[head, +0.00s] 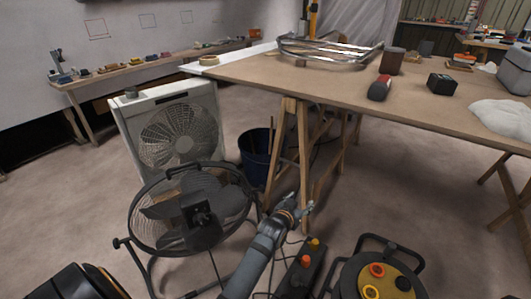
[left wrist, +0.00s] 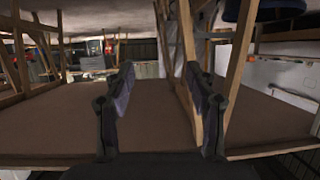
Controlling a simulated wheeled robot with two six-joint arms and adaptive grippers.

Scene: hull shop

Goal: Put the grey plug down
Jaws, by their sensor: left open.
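My left gripper (head: 304,208) is in the lower middle of the head view, in front of the wooden trestle legs and above the floor. Its two dark fingers stand apart in the left wrist view (left wrist: 163,88), with nothing seen between them. I cannot make out a grey plug in either view. A dark power strip (head: 302,272) with orange plugs in it lies on the floor just below and right of the gripper. A cable reel (head: 378,243) with orange and yellow plugs stands to its right. My right gripper is not in view.
A black floor fan (head: 190,210) stands close left of my left arm, with a white box fan (head: 165,135) behind it. A dark blue bucket (head: 257,155) stands by the trestle. The workbench (head: 315,82) is above and beyond. Cables run across the floor near the strip.

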